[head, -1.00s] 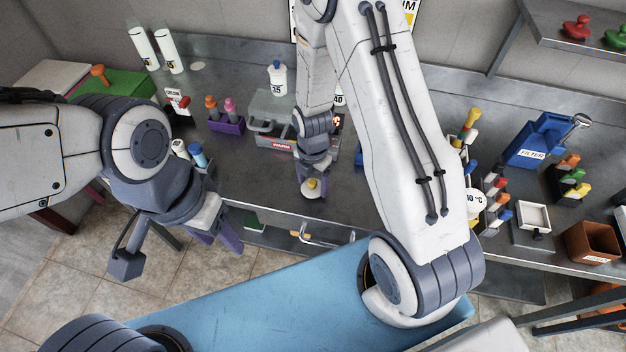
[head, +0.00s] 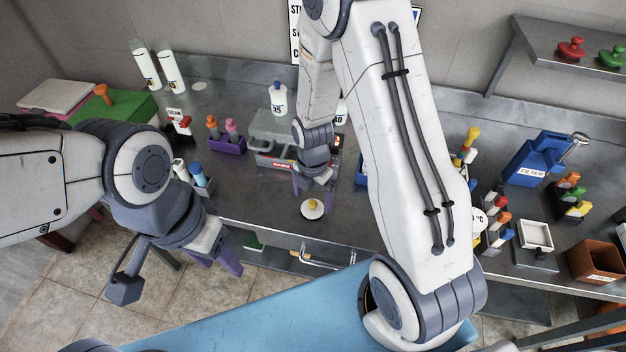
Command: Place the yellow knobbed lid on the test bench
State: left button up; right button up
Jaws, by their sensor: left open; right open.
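The yellow knobbed lid (head: 312,209), a pale disc with a dark rim and a yellow knob, lies on the grey metal test bench (head: 262,200) near its front edge. My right gripper (head: 313,194) points down over the bench just behind the lid. Its purple fingers are open, and it appears apart from the lid. My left gripper (head: 222,262) is open and empty, in front of the bench's front edge at the left.
A grey box-shaped device (head: 272,140) stands behind the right gripper. A purple holder (head: 227,143) and a holder with a blue-capped item (head: 199,180) stand to its left. A blue filter box (head: 536,160) and a brown bin (head: 597,258) stand at the right.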

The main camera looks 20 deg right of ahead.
aim_at(312, 202)
notch_tip(312, 202, up, 9)
jog(key=s+a+r+m, duration=0.5)
jog(key=s+a+m, duration=0.1)
jog(key=s+m, duration=0.2)
jog(key=s+a+r+m+y, duration=0.1)
jog(key=s+a+r+m, duration=0.4)
jog(key=s+m, duration=0.4)
jog(key=shift+s+a+r+b, duration=0.35)
jog(key=shift+s+a, duration=0.1)
jog(key=shift+s, duration=0.35)
jog(key=shift+c, duration=0.3)
